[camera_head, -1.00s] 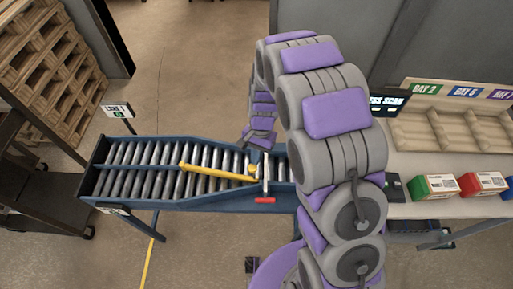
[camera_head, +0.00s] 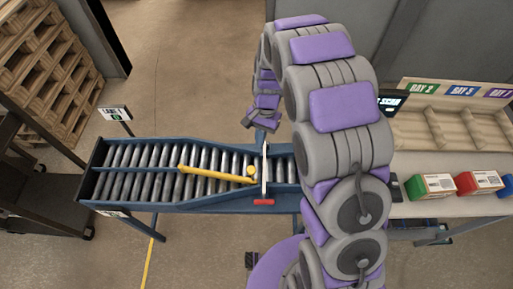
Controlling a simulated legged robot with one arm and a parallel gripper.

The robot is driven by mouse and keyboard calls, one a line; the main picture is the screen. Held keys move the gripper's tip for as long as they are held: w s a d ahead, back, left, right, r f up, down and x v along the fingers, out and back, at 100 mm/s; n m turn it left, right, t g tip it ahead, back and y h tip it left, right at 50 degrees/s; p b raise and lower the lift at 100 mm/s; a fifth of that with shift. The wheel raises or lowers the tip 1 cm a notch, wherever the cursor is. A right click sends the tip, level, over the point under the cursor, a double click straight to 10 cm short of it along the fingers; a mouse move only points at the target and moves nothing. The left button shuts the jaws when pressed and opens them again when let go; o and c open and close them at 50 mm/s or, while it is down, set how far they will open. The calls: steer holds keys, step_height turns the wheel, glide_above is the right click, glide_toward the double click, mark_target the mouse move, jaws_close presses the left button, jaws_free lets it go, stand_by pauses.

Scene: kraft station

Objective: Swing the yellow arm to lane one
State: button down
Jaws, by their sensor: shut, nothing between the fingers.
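The yellow arm (camera_head: 215,174) lies over the rollers of the blue-framed conveyor (camera_head: 185,208). Its free tip points left, close to the end of the bar that splits the two lanes; its other end is by a round yellow knob (camera_head: 250,171). The lane 1 sign (camera_head: 114,114) stands at the far left side, by the far lane. My gripper (camera_head: 250,121) is shut and empty, above and beyond the far edge of the conveyor, apart from the yellow arm. Its fingertips are small and partly hidden by its own links.
A pale upright frame (camera_head: 265,170) crosses the conveyor right of the knob, with a red piece (camera_head: 263,202) at its near side. A table at right holds a green box (camera_head: 432,186), a red box (camera_head: 478,183) and a wooden sorter (camera_head: 450,127). Pallets (camera_head: 50,80) stand at left.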

steer(key=v, duration=0.5)
steer(key=shift+w+r, duration=0.1)
steer(key=shift+r, duration=0.15)
steer(key=s+d+r+n+b, duration=0.1)
steer(key=s+d+r, duration=0.3)
steer(key=s, duration=0.4)
steer(key=s+d+r+n+b, duration=0.1)
steer(key=s+d+r+n, duration=0.1)
steer(key=s+d+r, duration=0.4)
steer(key=s+d+f+n+t+h+b, duration=0.1)
steer(key=s+d+n+b, duration=0.1)
steer(key=s, duration=1.5)
steer(key=shift+s+f, duration=0.2)
steer(key=shift+s, duration=0.1)
